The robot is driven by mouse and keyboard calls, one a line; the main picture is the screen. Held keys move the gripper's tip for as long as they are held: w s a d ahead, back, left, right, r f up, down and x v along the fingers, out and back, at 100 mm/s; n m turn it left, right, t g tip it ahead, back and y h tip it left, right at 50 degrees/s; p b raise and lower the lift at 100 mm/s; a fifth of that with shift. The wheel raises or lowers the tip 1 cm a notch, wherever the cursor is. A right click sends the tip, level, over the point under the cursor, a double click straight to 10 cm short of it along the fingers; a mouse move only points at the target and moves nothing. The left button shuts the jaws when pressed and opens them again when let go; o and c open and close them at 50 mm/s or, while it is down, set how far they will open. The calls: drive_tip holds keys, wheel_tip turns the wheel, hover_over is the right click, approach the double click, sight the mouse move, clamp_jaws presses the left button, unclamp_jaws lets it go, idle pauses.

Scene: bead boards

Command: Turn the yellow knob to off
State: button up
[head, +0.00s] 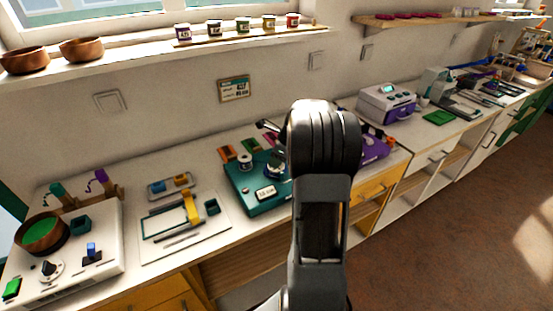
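I cannot make out a knob that is clearly yellow in the head view. A dark knob on a round white dial (48,269) sits on the white box (110,262) at the lower left. The teal machine (243,196) in the middle carries a round dial part, partly behind my arm. My arm rises in front of the bench and its upper joint hides what lies behind it. A small dark piece (268,126) shows left of that joint; it may be part of my gripper. Whether the gripper is open or shut does not show.
A wooden bowl with green contents (42,232) and a blue switch (92,252) are on the white box. A white board with a yellow slider (191,208) lies beside it. A purple-and-white machine (386,103) stands farther right. Open floor (430,240) lies at the right.

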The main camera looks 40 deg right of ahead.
clamp_jaws()
idle(0.5)
